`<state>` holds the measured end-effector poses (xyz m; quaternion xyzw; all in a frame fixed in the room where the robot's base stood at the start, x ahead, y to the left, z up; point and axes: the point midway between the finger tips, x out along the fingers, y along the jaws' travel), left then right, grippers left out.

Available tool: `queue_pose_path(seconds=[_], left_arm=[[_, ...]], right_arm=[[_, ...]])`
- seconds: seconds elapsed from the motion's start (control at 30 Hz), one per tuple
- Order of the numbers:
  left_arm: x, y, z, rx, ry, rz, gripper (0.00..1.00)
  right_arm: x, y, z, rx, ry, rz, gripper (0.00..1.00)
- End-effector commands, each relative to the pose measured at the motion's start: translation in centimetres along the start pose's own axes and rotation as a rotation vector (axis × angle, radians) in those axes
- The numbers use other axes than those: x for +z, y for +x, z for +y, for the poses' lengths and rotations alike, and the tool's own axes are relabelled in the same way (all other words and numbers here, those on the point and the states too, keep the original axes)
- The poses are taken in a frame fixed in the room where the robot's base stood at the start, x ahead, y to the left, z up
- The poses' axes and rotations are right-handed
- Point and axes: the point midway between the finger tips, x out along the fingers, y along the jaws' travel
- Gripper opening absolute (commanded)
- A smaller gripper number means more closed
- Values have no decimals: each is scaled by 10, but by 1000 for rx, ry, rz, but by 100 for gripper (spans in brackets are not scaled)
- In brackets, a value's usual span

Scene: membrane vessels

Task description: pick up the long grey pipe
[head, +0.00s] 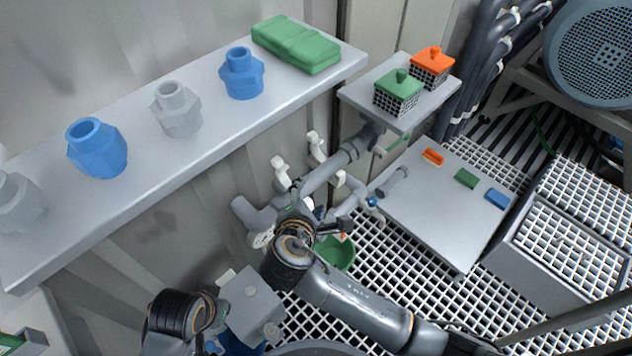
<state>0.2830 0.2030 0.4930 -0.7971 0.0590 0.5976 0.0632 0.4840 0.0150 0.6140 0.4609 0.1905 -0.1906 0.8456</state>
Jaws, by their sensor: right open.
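Several grey pipes join in a cluster by the wall at the centre. One grey pipe (325,175) slants up to the right toward the small shelf. A shorter grey pipe piece (394,181) shows at the left edge of the low grey table. I cannot tell for certain which is the long grey pipe. My right gripper (335,228) is open, small and dark, just below and right of the pipe cluster. My right arm hides part of the cluster. My left arm shows at the bottom left; its gripper is not visible.
A long wall shelf (150,190) carries blue and grey fittings and a green bundle. A small shelf (420,112) holds a green-lidded and an orange-lidded basket. The low table (440,225) is mostly bare.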

Motion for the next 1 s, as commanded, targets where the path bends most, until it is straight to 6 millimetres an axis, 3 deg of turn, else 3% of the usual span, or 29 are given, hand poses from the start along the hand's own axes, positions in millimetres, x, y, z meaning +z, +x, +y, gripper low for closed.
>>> queue_pose_path(seconds=[0.2, 0.4, 0.67, 0.8, 1.0], left_arm=[[-2, -37, -2, -4, -2, 23, 0], [-1, -53, -2, -5, -3, 28, 0], [4, -37, -2, -5, -3, 28, 0], [-9, -33, 0, -3, -1, 86, 0], [-13, -34, 0, -2, 0, 105, 0]], right_arm=[[-1, 41, -2, 0, 1, -1, 64], [-1, 55, -1, -1, 2, 1, 64], [-4, 89, -1, -1, 2, -1, 64], [-3, 104, 0, -2, 2, 1, 64], [-2, 108, 1, -2, 3, 2, 64]])
